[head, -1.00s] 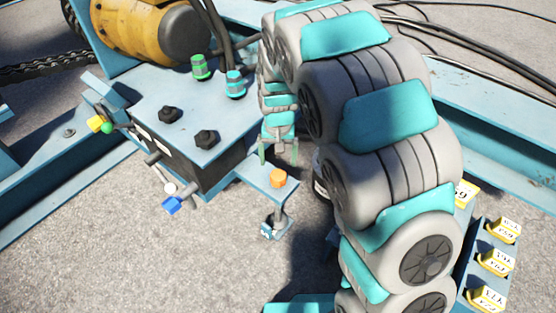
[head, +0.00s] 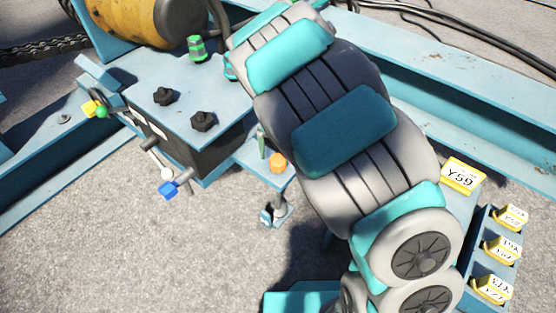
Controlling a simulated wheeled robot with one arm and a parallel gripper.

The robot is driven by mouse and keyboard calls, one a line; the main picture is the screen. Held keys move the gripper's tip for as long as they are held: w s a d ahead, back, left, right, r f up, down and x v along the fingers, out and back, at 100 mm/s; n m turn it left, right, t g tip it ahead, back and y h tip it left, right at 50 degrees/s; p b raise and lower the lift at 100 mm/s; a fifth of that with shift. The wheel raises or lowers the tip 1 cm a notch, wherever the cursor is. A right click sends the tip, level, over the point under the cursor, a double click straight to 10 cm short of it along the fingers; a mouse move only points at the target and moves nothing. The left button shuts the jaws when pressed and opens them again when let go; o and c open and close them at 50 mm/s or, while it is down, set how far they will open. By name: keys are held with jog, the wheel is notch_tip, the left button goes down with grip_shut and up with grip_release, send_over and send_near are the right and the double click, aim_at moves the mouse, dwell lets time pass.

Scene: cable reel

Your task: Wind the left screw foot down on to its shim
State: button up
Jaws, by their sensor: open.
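An orange knob (head: 278,162) sits on top of a light blue bracket (head: 254,172) on the right side of the blue machine box. Under the bracket a short grey screw (head: 281,204) hangs down. A small blue and white part (head: 267,215) shows beside its lower end, just above the ground. I cannot tell whether this is a foot or a shim, or whether they touch. My gripper (head: 262,146) is mostly behind my arm. One slim green finger shows just above and left of the knob, apart from it; the other finger is hidden.
The machine box (head: 190,118) has black bolt heads, a green cap (head: 197,48) and a blue-ended lever (head: 168,189). A yellow motor (head: 135,22) is behind it. A yellow Y59 tag (head: 463,175) and a rack of tagged yellow blocks (head: 492,290) stand at right. Open ground lies front left.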

aim_at(278, 159)
jog(key=shift+f, duration=1.95)
jog(key=c, duration=1.4)
jog(key=shift+o, duration=0.2)
jog(key=shift+s+r+m, duration=0.1)
jog(key=shift+m, duration=0.3)
jog(key=m+p, duration=0.3)
jog(key=m, duration=0.1)
jog(key=shift+r+m, duration=0.1)
jog(key=shift+m, duration=0.2)
jog(key=m+p, duration=0.3)
jog(key=m, duration=0.2)
jog(key=shift+m, duration=0.3)
